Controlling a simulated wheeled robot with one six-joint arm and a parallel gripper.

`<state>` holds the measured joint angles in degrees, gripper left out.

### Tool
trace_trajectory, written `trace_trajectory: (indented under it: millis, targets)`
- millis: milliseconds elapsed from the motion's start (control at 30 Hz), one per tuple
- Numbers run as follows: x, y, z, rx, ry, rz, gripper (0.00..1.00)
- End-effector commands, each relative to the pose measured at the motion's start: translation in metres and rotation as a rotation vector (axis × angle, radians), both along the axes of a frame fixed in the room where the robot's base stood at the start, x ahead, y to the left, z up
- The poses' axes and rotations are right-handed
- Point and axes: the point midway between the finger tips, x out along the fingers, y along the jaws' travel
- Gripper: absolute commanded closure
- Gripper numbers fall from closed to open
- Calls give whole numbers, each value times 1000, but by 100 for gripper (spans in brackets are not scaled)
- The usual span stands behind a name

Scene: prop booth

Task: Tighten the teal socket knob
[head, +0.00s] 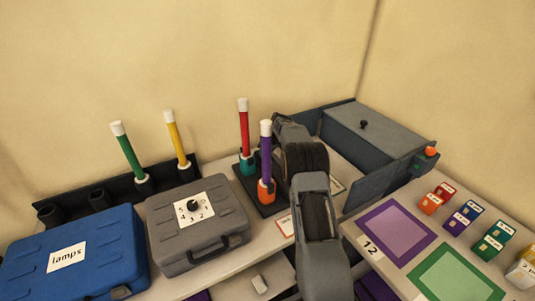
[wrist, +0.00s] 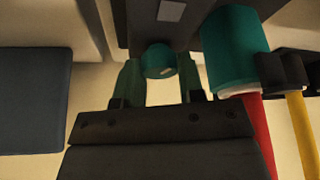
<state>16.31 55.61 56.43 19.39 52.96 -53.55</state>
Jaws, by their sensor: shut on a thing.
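The teal socket (wrist: 228,50) stands on a dark base with a red tube (wrist: 259,125) in it; in the head view, the socket (head: 247,166) and its red tube (head: 244,125) stand left of my arm. The teal socket knob (wrist: 158,62), with a small pale mark, sits on the side of the dark base in the wrist view. My gripper (wrist: 160,72) has its two green fingers on either side of the knob, shut on it. In the head view my arm hides the knob and the fingers.
An orange socket (head: 266,190) with a purple tube (head: 265,148) stands close beside my arm. A grey case (head: 215,236) with a numbered dial and a blue lamps case (head: 110,250) are to the left. A grey box (head: 385,135) stands behind right.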

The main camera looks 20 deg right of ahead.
Motion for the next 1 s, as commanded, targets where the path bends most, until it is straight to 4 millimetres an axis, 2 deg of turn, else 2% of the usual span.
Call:
trace_trajectory:
  millis: [133,167,400,733,867,1000]
  targets:
    - [0,0,1,-1,-1,1,88]
    - [0,0,1,-1,-1,1,63]
    - [0,0,1,-1,-1,3,40]
    - [-1,-1,6,0,-2,4,40]
    - [-7,-4,22,-2,-4,3,40]
    - [-17,-9,48,-1,-5,3,40]
